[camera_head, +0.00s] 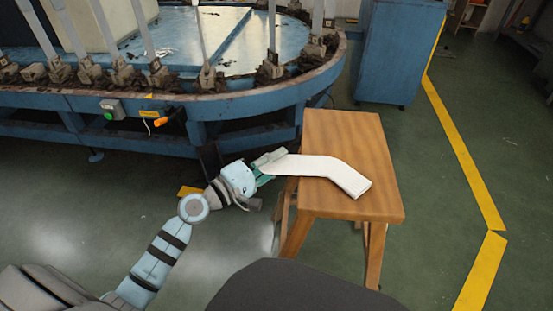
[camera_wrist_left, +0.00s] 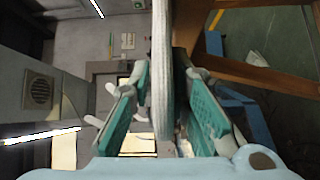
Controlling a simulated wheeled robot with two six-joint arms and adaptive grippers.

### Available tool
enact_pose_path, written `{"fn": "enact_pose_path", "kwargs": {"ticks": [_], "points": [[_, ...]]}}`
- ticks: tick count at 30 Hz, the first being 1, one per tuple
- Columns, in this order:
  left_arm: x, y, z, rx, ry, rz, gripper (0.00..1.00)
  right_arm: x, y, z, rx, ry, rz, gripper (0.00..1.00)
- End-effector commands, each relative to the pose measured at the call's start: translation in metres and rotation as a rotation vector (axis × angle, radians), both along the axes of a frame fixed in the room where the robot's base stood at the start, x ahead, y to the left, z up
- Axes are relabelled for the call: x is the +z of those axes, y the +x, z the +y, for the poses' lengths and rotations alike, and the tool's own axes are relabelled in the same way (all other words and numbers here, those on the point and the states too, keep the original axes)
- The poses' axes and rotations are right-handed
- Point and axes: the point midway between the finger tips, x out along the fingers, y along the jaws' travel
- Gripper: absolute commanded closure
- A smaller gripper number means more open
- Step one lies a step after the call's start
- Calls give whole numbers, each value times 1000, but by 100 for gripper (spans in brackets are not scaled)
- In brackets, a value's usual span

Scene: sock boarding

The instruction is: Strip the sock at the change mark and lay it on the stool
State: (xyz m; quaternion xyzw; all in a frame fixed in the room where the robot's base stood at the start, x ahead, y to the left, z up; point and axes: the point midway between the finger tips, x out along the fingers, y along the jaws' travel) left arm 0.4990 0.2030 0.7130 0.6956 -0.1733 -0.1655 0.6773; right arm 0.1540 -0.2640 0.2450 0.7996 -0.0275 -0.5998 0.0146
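A white sock (camera_head: 318,168) lies across the wooden stool (camera_head: 345,135), bent near its middle, with one end reaching past the stool's left edge. My left gripper (camera_head: 267,165) is beside that edge, at the overhanging end. In the left wrist view the sock (camera_wrist_left: 162,60) runs edge-on between the green finger pads of the left gripper (camera_wrist_left: 165,100). The pads stand apart, with a gap visible beside the sock. My right gripper is not in view. The change mark cannot be picked out.
A round blue machine (camera_head: 250,98) with upright bars stands behind the stool. An orange-tipped handle and a box with a green button (camera_head: 112,109) are on its rim. A blue cabinet (camera_head: 400,50) stands behind right. Floor right of the stool is clear up to the yellow line (camera_head: 462,155).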

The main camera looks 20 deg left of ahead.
Motion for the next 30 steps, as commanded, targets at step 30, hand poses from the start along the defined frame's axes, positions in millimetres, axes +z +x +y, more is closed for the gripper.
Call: {"fn": "enact_pose_path", "kwargs": {"ticks": [30], "points": [[0,-67,35,1,1,0,64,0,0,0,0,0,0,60]]}}
